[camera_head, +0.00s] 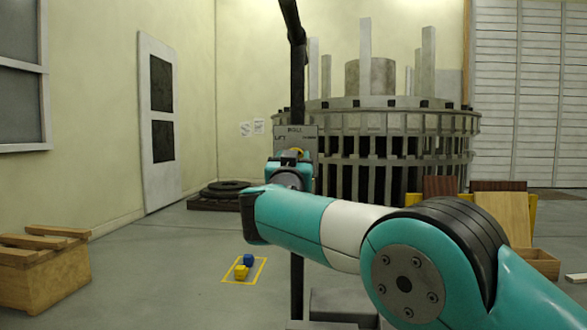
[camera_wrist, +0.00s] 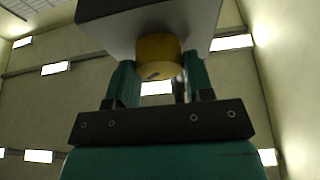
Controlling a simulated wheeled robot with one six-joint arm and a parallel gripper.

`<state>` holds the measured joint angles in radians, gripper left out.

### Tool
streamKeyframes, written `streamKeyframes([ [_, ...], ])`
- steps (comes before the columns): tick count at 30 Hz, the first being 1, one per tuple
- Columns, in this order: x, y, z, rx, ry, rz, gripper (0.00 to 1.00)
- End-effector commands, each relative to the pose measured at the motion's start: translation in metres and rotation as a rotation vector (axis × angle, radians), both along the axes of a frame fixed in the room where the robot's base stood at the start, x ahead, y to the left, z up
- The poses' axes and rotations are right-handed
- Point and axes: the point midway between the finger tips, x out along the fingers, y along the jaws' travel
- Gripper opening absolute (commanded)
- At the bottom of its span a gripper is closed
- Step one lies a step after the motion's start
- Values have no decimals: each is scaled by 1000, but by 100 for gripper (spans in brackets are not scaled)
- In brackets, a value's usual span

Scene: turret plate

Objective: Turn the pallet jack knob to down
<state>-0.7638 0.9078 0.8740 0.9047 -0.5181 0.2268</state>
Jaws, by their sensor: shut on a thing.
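The pallet jack's dark upright handle (camera_head: 297,75) stands in the middle of the head view and carries a grey control panel (camera_head: 312,133) with small lettering. A yellow knob (camera_wrist: 157,50) shows in the wrist view under the edge of the grey panel box (camera_wrist: 150,20). My gripper (camera_wrist: 158,72) has one teal finger on each side of the knob and is shut on it. In the head view my gripper (camera_head: 291,158) is at the panel and covers most of the knob. The knob's pointer and exact setting cannot be made out.
Wooden crates (camera_head: 45,275) stand at the left. Small blue and yellow blocks (camera_head: 241,272) lie in a yellow floor outline. A large round slotted structure (camera_head: 390,120) stands behind the handle. Wooden boards (camera_head: 500,215) lean at the right. The floor at left centre is mostly clear.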

Motion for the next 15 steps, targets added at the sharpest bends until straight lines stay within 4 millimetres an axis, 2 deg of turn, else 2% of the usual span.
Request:
streamKeyframes([
  [15, 0, 0, 0, 60, -2, -1, 24],
])
